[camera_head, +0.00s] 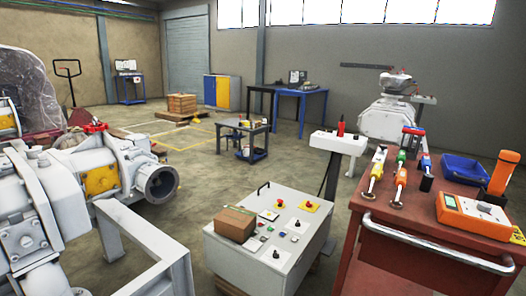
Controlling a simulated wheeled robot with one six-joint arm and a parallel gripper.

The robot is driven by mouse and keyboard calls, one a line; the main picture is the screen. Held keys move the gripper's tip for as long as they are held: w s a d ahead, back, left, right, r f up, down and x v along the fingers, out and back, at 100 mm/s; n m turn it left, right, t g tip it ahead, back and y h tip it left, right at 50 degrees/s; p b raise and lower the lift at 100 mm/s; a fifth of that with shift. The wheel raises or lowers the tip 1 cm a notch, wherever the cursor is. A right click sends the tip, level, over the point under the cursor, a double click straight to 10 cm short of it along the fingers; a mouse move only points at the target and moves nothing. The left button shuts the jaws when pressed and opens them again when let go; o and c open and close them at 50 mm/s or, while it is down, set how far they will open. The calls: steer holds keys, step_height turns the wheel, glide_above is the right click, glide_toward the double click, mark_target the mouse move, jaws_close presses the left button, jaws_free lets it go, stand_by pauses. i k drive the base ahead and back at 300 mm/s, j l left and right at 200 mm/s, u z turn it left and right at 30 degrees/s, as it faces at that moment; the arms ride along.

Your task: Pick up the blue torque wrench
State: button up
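Several wrench-like tools with coloured parts lie close together on the top of a red tool cart (385,248) at the right. My gripper does not show, and nothing is seen touching these tools.
On the cart are an orange meter (474,214), an upright orange tool (503,172) and a blue tray (464,168). A metal handle (435,246) runs along its front. A white control cabinet (240,262) with a cardboard box (235,224) stands left of it. White pump machinery (110,165) fills the left.

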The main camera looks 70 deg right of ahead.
mark_target(425, 186)
steer(key=z, duration=3.15)
steer(key=i+j+z, duration=0.15)
steer(key=i+j, duration=0.2)
steer(key=i, duration=0.25)
steer(key=i+j+z, duration=0.2)
steer(key=i+j, duration=0.2)
steer(key=i, duration=0.2)
